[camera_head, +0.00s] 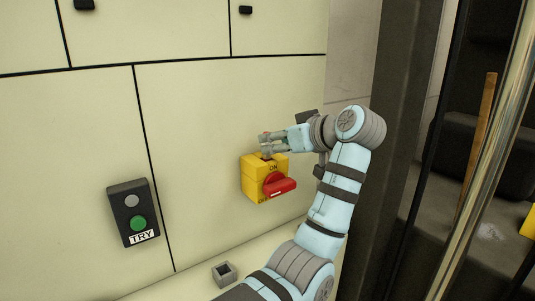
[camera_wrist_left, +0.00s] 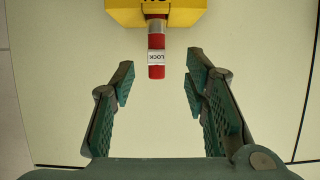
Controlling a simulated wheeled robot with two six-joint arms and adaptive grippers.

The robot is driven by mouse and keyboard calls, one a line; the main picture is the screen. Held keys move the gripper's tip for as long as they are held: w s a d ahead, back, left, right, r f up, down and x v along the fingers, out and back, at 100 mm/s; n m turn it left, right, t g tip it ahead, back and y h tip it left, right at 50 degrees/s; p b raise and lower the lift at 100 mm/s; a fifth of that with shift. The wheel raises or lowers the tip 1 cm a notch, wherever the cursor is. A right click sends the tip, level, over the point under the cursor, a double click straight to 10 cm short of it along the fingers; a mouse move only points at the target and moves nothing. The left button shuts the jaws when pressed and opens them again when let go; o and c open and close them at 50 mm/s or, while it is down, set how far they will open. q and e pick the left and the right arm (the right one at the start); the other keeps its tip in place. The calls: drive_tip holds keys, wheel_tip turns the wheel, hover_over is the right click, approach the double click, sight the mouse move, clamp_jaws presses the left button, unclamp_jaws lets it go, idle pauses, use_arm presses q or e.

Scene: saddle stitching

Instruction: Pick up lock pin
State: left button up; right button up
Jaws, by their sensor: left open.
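The lock pin (camera_wrist_left: 156,60) is a red cylinder with a white LOCK label. In the left wrist view it sticks out from the yellow switch box (camera_wrist_left: 155,14). My left gripper (camera_wrist_left: 158,84) is open, with one finger on each side of the pin's free end and clear gaps to both. In the head view the left gripper (camera_head: 266,143) is at the top of the yellow switch box (camera_head: 251,183); the fingers partly hide the pin there. The box carries a red rotary handle (camera_head: 280,185). My right gripper is not in view.
A dark button panel (camera_head: 124,211) marked TRY, with a grey and a green button, is on the cream wall at left. A small grey open-topped holder (camera_head: 224,273) stands on the ledge below. A dark door frame (camera_head: 404,130) is at right.

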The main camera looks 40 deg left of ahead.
sight(267, 143)
use_arm(q)
drive_tip(key=x, duration=0.6)
drive_tip(key=shift+w+f+p, duration=0.15)
drive_tip(key=shift+w+p, duration=0.05)
drive_tip(key=shift+p, duration=0.2)
drive_tip(key=shift+d, duration=0.15)
clamp_jaws()
